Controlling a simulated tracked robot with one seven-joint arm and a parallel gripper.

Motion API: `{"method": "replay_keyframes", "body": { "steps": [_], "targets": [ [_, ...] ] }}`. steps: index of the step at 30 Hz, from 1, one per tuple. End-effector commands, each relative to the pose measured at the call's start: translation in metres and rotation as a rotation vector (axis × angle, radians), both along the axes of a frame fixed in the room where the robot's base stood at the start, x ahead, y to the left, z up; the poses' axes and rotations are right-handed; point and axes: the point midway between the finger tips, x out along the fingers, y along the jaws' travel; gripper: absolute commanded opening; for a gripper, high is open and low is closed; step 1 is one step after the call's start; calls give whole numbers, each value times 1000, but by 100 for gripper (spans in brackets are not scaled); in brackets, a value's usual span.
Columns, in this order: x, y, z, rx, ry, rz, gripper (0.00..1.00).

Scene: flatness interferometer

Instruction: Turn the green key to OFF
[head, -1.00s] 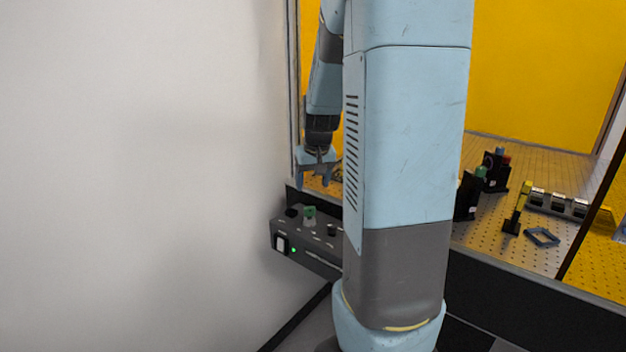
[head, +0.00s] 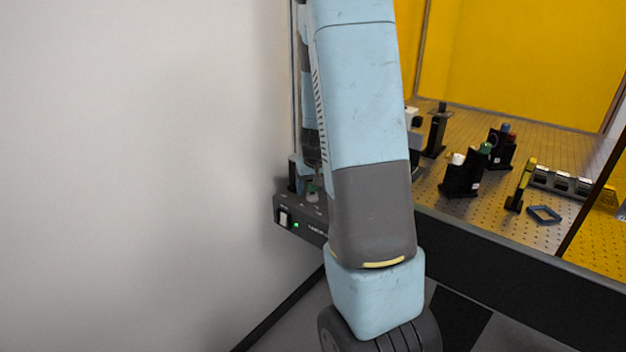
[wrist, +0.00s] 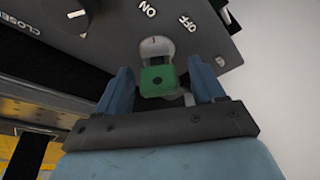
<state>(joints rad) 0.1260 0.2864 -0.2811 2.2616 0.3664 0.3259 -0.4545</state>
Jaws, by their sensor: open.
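The green key (wrist: 157,81) sits in its round lock on the dark control box, between the ON and OFF labels, in the wrist view. The lock's mark points nearer to ON than to OFF. My gripper (wrist: 160,82) is open, with one blue finger on each side of the key; I cannot tell whether either finger touches it. My gripper (head: 304,172) is partly hidden there too.
A black knob (wrist: 72,12) stands on the same panel near the CLOSED label. A white wall is close on the left in the head view. The perforated optical table (head: 480,222) with several mounts lies to the right.

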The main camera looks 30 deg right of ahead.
Motion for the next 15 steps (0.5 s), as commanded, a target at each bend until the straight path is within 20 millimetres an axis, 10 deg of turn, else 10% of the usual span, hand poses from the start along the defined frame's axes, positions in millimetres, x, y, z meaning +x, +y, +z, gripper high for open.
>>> {"method": "replay_keyframes", "body": {
  "steps": [15],
  "targets": [
    [2, -1, -6, -1, -1, -1, 59]
  ]
}}
